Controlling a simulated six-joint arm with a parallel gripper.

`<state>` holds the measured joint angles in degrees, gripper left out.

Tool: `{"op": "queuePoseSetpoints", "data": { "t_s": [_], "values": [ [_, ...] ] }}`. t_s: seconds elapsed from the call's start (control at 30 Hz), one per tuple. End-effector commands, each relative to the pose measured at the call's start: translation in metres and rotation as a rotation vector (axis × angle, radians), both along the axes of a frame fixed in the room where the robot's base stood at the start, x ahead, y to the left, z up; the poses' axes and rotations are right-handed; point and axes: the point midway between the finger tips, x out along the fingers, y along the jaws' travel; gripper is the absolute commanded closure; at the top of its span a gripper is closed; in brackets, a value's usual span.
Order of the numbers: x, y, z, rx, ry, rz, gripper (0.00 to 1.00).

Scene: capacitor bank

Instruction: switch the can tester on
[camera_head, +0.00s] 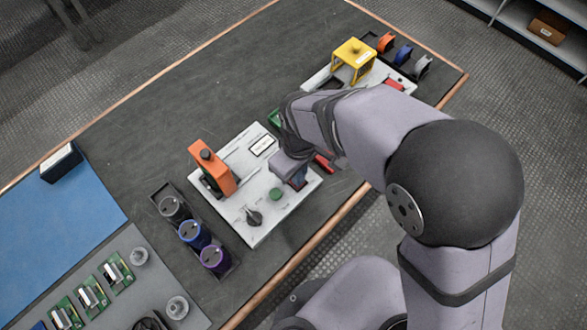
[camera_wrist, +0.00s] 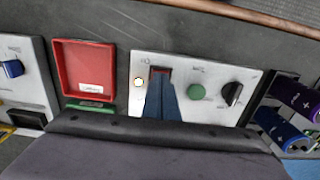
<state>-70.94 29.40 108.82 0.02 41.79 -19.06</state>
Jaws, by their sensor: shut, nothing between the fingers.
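The white panel below my gripper, which looks like the can tester (camera_head: 258,208), carries an orange clamp stand (camera_head: 213,168), a green button (camera_head: 275,194) and a black knob (camera_head: 254,216). In the wrist view, a red rocker switch (camera_wrist: 160,70) sits near the panel's top edge, with a small bright yellowish-white lamp (camera_wrist: 139,82) to its left. My gripper (camera_wrist: 160,80) is shut and empty. Its fingertips are over or against the switch and hide its lower part; I cannot tell whether they touch. The gripper also shows in the head view (camera_head: 297,184).
A rack of dark, blue and purple cans (camera_head: 191,232) stands left of the panel. A red tray (camera_wrist: 85,68) lies between this panel and another white panel, which has a yellow stand (camera_head: 353,61). A blue mat (camera_head: 65,210) and green boards (camera_head: 92,298) lie at the left.

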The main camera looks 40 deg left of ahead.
Motion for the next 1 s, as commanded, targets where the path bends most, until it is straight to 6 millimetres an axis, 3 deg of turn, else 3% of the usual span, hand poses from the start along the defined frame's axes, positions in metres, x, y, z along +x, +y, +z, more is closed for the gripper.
{"op": "queuePoseSetpoints", "data": {
  "t_s": [0.8, 1.0],
  "values": [
    [0.0, 0.0, 0.061, 0.001, 0.0, 0.0, 1.0],
    [0.0, 0.0, 0.069, 0.0, 0.0, 0.0, 1.0]
  ]
}}
